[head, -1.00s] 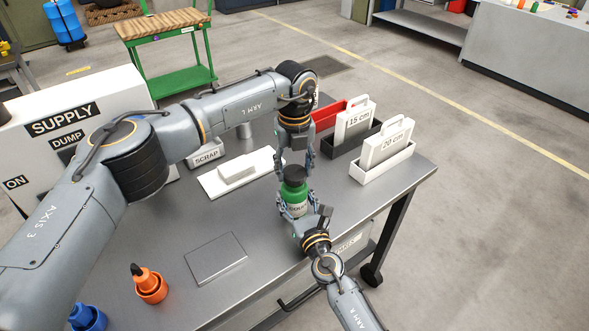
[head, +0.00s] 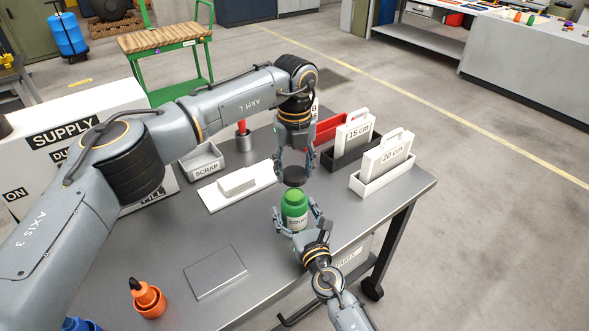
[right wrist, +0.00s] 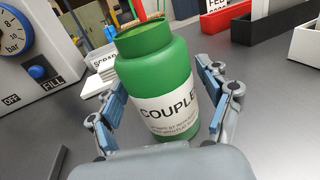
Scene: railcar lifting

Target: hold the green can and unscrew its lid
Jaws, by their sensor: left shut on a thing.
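The green can (head: 294,212) with a white label stands upright on the grey table, its neck bare. In the right wrist view, the can (right wrist: 160,85) fills the middle, open end up. The round black lid (head: 294,175) is apart from the can, just above it. My left gripper (head: 293,165) points down, shut on the lid. My right gripper (head: 298,212) has a finger on each side of the can, low on its body. In the right wrist view its blue pads are close beside the can; whether both press on it, I cannot tell.
A white tray (head: 212,197) with a block and a scrap bin (head: 203,163) lie behind left. Bins with the 15 cm (head: 352,143) and 20 cm (head: 385,158) plates stand right. A flat metal plate (head: 215,273) and orange bottle (head: 146,298) are in front. A supply box (head: 75,150) stands left.

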